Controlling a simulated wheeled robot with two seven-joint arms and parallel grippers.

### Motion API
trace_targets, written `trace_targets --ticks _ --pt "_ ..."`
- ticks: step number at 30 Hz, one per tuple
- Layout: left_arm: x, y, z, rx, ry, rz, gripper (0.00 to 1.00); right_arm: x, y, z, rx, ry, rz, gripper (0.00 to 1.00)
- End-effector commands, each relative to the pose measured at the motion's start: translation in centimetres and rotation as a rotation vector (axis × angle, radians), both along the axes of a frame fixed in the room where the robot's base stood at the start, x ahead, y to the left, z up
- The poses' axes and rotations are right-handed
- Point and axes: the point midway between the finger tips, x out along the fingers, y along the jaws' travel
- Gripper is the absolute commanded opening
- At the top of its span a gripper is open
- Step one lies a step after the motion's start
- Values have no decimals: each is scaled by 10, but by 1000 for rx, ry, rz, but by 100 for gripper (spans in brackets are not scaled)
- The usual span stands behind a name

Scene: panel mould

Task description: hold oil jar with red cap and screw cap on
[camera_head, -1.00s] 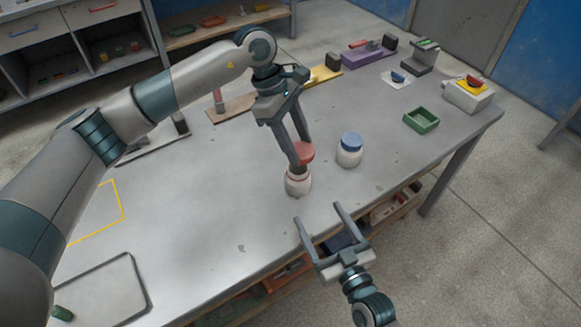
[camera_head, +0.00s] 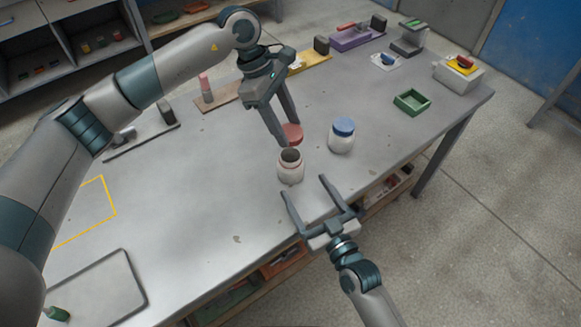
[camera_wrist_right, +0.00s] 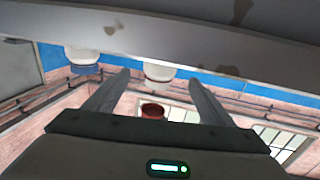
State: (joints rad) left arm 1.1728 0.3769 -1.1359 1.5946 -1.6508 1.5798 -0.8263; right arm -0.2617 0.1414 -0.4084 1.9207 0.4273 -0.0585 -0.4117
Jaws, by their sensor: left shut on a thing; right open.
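The open white oil jar (camera_head: 290,173) stands upright on the table, its dark mouth showing. My left gripper (camera_head: 283,140) is shut on the red cap (camera_head: 293,132) and holds it above the jar, apart from it. My right gripper (camera_head: 304,186) is open and empty just in front of the jar, its fingers pointing towards it. In the right wrist view, which is upside down, the jar (camera_wrist_right: 158,72) shows between the fingertips (camera_wrist_right: 158,77) and the red cap (camera_wrist_right: 152,110) is apart from it. Whether the fingers flank the jar is unclear.
A white jar with a blue cap (camera_head: 342,136) stands close by on the right. A green tray (camera_head: 411,102) and a grey block with red and yellow parts (camera_head: 463,73) are farther right. The table (camera_head: 210,195) is clear left of the jar.

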Motion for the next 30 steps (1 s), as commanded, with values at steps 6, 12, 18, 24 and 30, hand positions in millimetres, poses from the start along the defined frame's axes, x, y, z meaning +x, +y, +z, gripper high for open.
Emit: trace_targets --ticks 6,12,18,24,30 --pt "0 0 0 0 0 0 26 32 16 1 2 -1 0 76" --pt "0 0 0 0 0 0 26 59 29 1 1 0 0 76" --pt "0 0 0 0 0 0 26 78 38 0 0 0 0 76" --pt "0 0 0 0 0 0 26 84 41 0 -1 0 1 76" --pt "0 0 0 0 0 0 26 84 41 0 -1 0 1 76"
